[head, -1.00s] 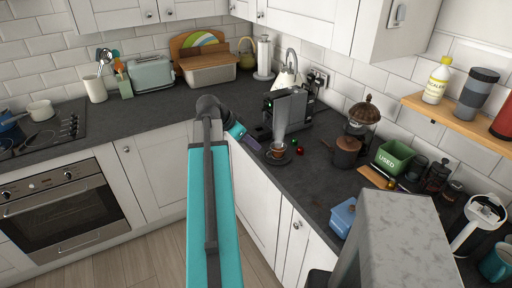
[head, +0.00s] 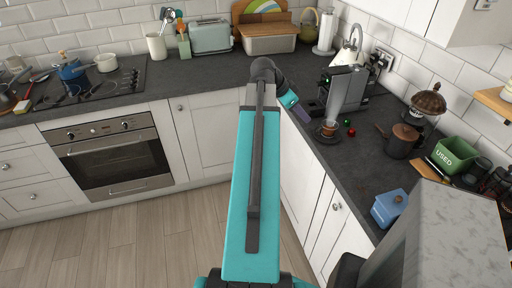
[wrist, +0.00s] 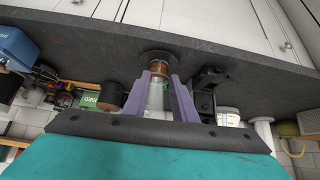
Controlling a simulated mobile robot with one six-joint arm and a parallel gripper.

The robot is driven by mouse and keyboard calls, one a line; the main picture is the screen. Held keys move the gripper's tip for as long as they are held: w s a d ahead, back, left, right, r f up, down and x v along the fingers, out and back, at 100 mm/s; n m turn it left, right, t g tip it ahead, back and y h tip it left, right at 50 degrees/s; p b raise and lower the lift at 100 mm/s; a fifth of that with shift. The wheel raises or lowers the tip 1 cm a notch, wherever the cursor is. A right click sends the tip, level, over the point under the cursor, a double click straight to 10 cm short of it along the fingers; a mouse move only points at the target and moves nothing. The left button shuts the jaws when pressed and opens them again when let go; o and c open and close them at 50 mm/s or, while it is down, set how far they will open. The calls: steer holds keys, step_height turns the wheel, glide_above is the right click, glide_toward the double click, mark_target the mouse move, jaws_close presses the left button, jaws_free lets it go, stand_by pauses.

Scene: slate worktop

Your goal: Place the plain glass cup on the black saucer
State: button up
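A small glass cup with brown contents (head: 329,127) stands upright on the black saucer (head: 326,138), in front of the coffee machine. In the wrist view, which is upside down, the cup (wrist: 158,69) shows just beyond my fingertips, on the dark saucer (wrist: 152,55). My gripper (head: 304,116) is to the left of the cup in the head view, apart from it. Its purple fingers (wrist: 158,85) are spread, with nothing gripped between them. A pale, tapered, clear-looking shape (wrist: 157,97) shows between the fingers, behind the cup; I cannot tell what it is.
The coffee machine (head: 347,92) stands right behind the saucer. A green ball (head: 347,122) and a red ball (head: 351,132) lie to the right. A brown pot (head: 401,141), a green bin (head: 455,154) and a blue box (head: 388,208) are farther right.

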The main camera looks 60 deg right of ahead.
steer(key=w+a+f+n+t+y, duration=0.1)
steer(key=w+a+f+n, duration=0.5)
steer(key=w+a+f, duration=0.55)
steer(key=w+a+f+n+t+y, duration=0.1)
steer(key=w+a+f+n, duration=0.55)
steer(key=w+f, duration=0.65)
steer(key=w+a+f+n+y, duration=0.1)
steer(key=a+f+n, duration=0.1)
steer(key=a+f, duration=0.65)
steer(key=w+a+f+n+y, duration=0.1)
steer(key=w+a+f+n, duration=0.3)
steer(key=a, duration=0.8)
steer(key=s+a+f+n, duration=0.2)
steer(key=s+a+f, duration=0.3)
steer(key=a, duration=0.3)
steer(key=s+a+f+n+g+y, duration=0.1)
steer(key=s+a+f+n, duration=0.2)
steer(key=a, duration=0.6)
steer(key=s+a+f+n+g, duration=0.1)
steer(key=s+a+f+n, duration=0.2)
steer(key=s+a+f, duration=0.4)
steer(key=shift+s+a+f, duration=0.25)
steer(key=shift+s+a, duration=0.5)
steer(key=shift+a, duration=0.15)
